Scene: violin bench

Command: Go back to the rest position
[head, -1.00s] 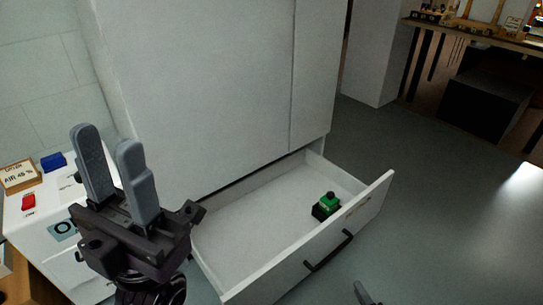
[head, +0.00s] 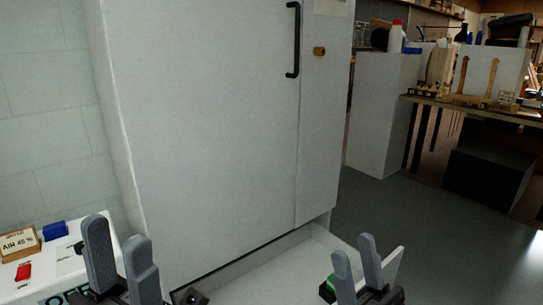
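My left gripper (head: 119,242) points upward at the lower left, its two grey fingers apart with nothing between them. My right gripper (head: 355,254) stands at the lower right, also with its fingers apart and empty. It is in front of the open drawer (head: 285,268) from my viewpoint. The lower part of both grippers is cut off by the bottom edge.
The tall white cabinet (head: 205,130) has a black handle (head: 293,40); its low drawer is open. A green and black item (head: 329,288) is partly hidden behind my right gripper. A white unit (head: 50,262) stands left. Grey floor (head: 450,235) is clear at right.

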